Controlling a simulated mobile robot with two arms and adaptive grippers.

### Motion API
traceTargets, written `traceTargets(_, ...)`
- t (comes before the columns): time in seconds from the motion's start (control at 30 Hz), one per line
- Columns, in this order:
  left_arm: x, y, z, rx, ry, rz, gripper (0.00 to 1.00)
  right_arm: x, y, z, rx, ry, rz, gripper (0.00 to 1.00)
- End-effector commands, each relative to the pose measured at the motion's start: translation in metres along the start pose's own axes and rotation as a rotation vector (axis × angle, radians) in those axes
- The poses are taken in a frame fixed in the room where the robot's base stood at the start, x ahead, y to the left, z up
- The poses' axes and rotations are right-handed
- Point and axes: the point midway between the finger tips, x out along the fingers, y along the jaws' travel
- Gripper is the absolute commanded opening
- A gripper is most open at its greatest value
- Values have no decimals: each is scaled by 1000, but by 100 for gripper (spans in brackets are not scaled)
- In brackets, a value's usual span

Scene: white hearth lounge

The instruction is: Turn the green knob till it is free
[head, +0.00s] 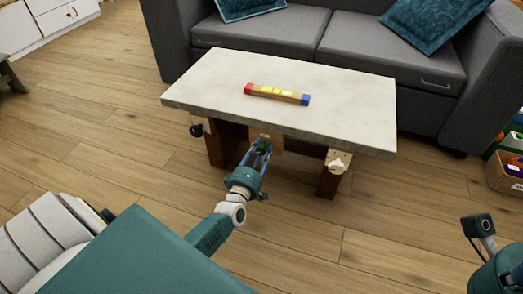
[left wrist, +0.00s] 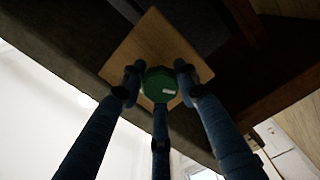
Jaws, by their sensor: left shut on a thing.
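The green knob (left wrist: 160,86) sits on a square wooden plate (left wrist: 133,47) under the table's front edge. My left gripper (left wrist: 160,90) has its blue fingers around the knob and is shut on it. In the head view my left gripper (head: 259,153) reaches up to the middle of the table's front side, and its fingers hide most of the knob. My right gripper is not clearly seen; only part of my right arm shows at the lower right.
The pale-topped table (head: 200,85) carries a wooden bar (head: 263,92) with red, yellow and blue parts. A black knob (head: 196,131) and a cream knob (head: 337,166) sit left and right on its front. A grey sofa (head: 290,38) stands behind. Floor in front is clear.

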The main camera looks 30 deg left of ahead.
Motion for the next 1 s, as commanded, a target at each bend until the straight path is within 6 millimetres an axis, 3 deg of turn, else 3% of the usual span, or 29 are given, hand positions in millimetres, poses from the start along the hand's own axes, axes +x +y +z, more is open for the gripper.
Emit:
traceTargets(0.43,-2,-3,5,-14,-8,-8,5,0,0,0,-1,0,0,40)
traceTargets(0.47,-2,-3,5,-14,-8,-8,35,0,0,0,-1,0,0,40)
traceTargets(0.53,-2,-3,5,-13,-8,-7,49,0,0,0,-1,0,0,40)
traceTargets(0.87,-2,-1,2,-11,-3,-2,51,2,1,-1,-2,5,1,40)
traceTargets(1.0,-16,-2,2,-11,-3,-4,51,1,0,-1,-1,4,1,40)
